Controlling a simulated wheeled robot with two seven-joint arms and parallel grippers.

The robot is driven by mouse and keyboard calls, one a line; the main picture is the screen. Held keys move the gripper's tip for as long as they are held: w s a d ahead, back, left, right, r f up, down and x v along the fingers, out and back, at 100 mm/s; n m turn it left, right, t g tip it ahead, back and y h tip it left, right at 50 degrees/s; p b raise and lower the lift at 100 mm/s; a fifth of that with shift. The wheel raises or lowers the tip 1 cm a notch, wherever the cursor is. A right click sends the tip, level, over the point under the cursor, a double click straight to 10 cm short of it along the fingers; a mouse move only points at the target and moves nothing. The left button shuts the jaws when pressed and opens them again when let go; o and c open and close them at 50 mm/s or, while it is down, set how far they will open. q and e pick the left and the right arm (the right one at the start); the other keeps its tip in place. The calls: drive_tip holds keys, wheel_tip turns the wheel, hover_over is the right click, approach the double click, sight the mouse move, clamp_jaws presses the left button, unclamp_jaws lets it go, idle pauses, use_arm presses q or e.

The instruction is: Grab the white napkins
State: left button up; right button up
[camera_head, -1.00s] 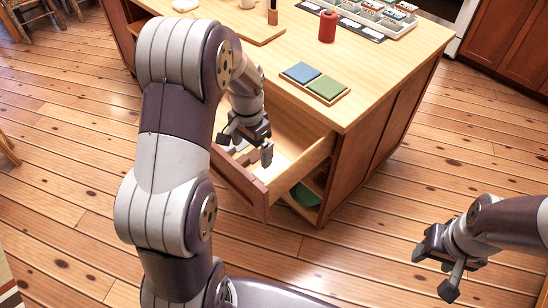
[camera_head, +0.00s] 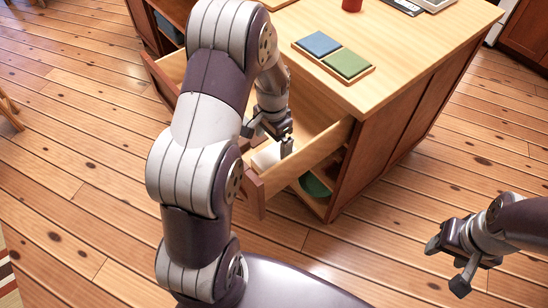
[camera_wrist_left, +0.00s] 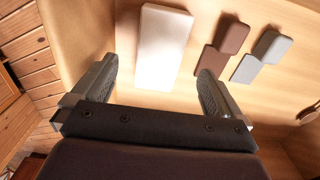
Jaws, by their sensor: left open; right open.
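The white napkins (camera_wrist_left: 163,45) lie as a flat pale block in an open wooden drawer (camera_head: 310,158). They also show in the head view (camera_head: 267,157), partly hidden below my left gripper. My left gripper (camera_head: 268,140) is over the drawer with its fingers apart and nothing between them. In the left wrist view my left gripper (camera_wrist_left: 158,85) has one finger on each side of the napkins' near end, which lies beyond the fingertips. My right gripper (camera_head: 447,265) is open and empty above the floor at the right.
Brown pieces (camera_wrist_left: 228,45) and grey pieces (camera_wrist_left: 262,55) lie beside the napkins in the drawer. A wooden tray with blue and green pads (camera_head: 334,57) sits on the counter (camera_head: 410,55). A green bowl (camera_head: 314,185) is on a shelf under the drawer.

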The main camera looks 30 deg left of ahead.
sight(273, 153)
use_arm(q)
drive_tip(key=f, duration=0.6)
drive_tip(key=shift+w+f, duration=0.2)
drive_tip(key=shift+f, duration=0.05)
drive_tip(key=c, duration=1.1)
drive_tip(key=shift+r, duration=0.1)
